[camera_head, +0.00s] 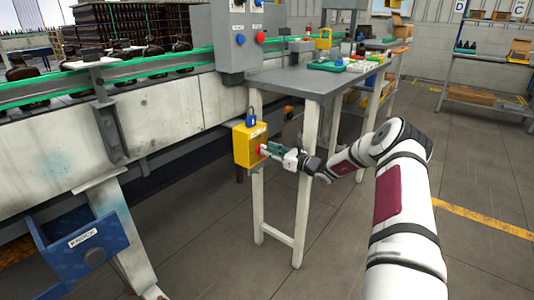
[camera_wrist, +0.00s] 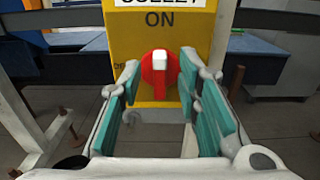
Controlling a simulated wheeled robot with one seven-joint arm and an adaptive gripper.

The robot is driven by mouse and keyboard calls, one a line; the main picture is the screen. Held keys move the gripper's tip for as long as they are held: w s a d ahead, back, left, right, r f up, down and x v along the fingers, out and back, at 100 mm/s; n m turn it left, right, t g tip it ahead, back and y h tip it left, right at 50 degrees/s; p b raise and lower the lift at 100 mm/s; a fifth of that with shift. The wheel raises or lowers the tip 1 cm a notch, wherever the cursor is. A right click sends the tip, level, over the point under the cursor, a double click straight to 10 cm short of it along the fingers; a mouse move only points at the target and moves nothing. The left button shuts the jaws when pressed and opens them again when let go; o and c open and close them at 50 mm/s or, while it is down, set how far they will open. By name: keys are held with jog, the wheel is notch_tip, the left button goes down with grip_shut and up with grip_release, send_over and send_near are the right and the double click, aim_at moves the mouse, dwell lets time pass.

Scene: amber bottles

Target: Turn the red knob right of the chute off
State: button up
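A yellow box (camera_head: 243,146) is mounted at the leg of the grey table, to the right of the blue labelled chute-like box. The red knob (camera_wrist: 159,73) is on the yellow box's face, with an upright white bar pointing up at the word ON. Part of another word to the knob's left is hidden by a finger. My gripper (camera_head: 269,150) is in front of the box. In the wrist view its teal-padded fingers are open, one on each side of the knob, with gaps visible; I cannot tell if the tips reach past its front.
A blue padlock (camera_head: 252,116) sits on top of the yellow box. The grey table (camera_head: 300,80) is above my arm. The blue box (camera_head: 78,243) is at lower left beneath the conveyor (camera_head: 60,140). A grey panel (camera_head: 238,40) carries other buttons. The floor at right is clear.

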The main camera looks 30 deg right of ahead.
jog(key=shift+x, duration=0.85)
jog(key=shift+c, duration=0.2)
grip_shut()
